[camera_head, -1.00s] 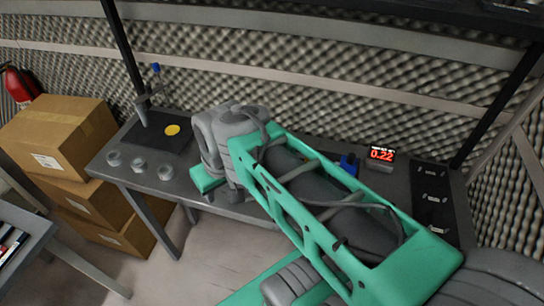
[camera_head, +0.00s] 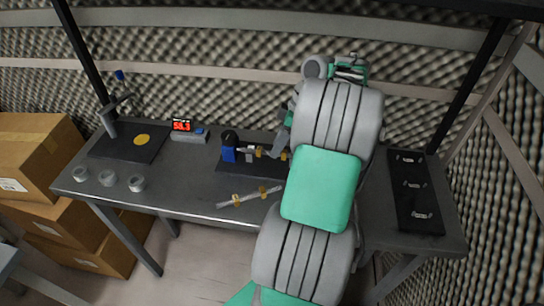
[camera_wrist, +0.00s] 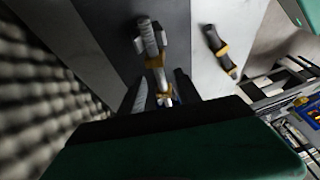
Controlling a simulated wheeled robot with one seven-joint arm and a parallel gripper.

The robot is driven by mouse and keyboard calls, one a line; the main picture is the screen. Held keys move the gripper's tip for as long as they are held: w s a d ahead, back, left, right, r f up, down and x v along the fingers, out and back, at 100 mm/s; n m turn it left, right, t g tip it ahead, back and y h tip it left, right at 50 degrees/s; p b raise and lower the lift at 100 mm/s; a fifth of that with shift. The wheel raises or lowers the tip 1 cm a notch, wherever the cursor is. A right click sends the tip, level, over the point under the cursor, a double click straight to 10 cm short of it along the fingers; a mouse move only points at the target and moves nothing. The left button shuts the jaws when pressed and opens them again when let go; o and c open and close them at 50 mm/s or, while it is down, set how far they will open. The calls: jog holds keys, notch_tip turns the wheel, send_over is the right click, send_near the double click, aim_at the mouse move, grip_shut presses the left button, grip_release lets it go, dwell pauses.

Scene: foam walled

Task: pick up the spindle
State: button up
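Two things could be the spindle, and I cannot tell which one is meant. One is a pale rod with two gold bands (camera_head: 250,197), lying loose near the front of the bench; it also shows in the wrist view (camera_wrist: 219,51). The other is a silver shaft with gold parts (camera_head: 262,153) beside a blue block on a dark mat; it also shows in the wrist view (camera_wrist: 155,63). My gripper (camera_wrist: 163,95) appears open, its dark fingers either side of the silver shaft's near end in the picture. Contact is unclear. My arm partly hides the gripper in the head view.
The grey bench (camera_head: 185,195) carries a red-lit display (camera_head: 182,126), a dark pad with a yellow disc (camera_head: 141,140), several grey rings (camera_head: 107,178) and a black panel (camera_head: 415,190). Cardboard boxes (camera_head: 35,155) stand left. Foam walls close in behind and at right.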

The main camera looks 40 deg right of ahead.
jog(key=shift+x, duration=1.05)
jog(key=shift+w, duration=0.1)
jog(key=shift+c, duration=0.6)
grip_shut()
